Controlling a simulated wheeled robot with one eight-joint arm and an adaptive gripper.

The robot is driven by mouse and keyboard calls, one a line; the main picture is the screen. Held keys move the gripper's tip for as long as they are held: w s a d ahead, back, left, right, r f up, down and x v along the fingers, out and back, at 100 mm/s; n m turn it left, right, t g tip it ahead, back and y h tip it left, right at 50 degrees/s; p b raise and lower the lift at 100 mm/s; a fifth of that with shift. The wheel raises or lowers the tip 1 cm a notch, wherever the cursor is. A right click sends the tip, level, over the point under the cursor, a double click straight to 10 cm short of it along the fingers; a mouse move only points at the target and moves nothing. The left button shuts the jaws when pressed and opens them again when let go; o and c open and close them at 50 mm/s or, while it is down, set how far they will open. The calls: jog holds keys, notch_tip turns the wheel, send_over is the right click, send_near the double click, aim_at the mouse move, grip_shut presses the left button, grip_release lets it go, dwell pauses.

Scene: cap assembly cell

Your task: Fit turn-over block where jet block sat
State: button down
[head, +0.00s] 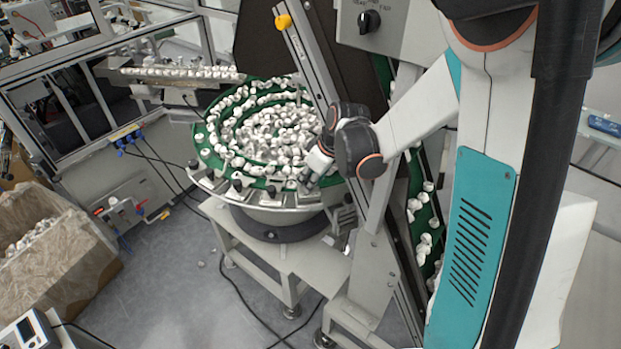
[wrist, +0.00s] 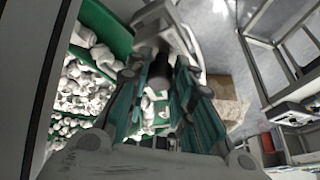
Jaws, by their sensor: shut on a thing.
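My gripper (head: 309,180) is at the front right rim of the round feeder bowl (head: 292,215) in the head view. In the wrist view its teal fingers (wrist: 160,88) are shut on a part with a dark knob (wrist: 160,68). The fingers hide most of this part, and I cannot tell whether it is the turn-over block or the jet block, or whether it is seated on the rim. Other black-knobbed blocks stand along the bowl's front rim, one at the left (head: 237,184) and one nearer the middle (head: 271,190).
White caps (head: 275,130) fill the green-lined bowl. A straight rail with caps (head: 180,73) leaves at the back left. A slanted grey post (head: 310,60) and a green cap conveyor (head: 424,225) stand close to my arm. A cardboard box (head: 75,262) is on the floor at left.

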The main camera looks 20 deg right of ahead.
jog(key=shift+f+b, duration=1.35)
jog(key=shift+f, duration=0.2)
jog(key=c, duration=1.3)
grip_release()
jog(key=shift+v, duration=3.75)
jog(key=shift+w+a, duration=0.1)
jog(key=shift+w, duration=0.05)
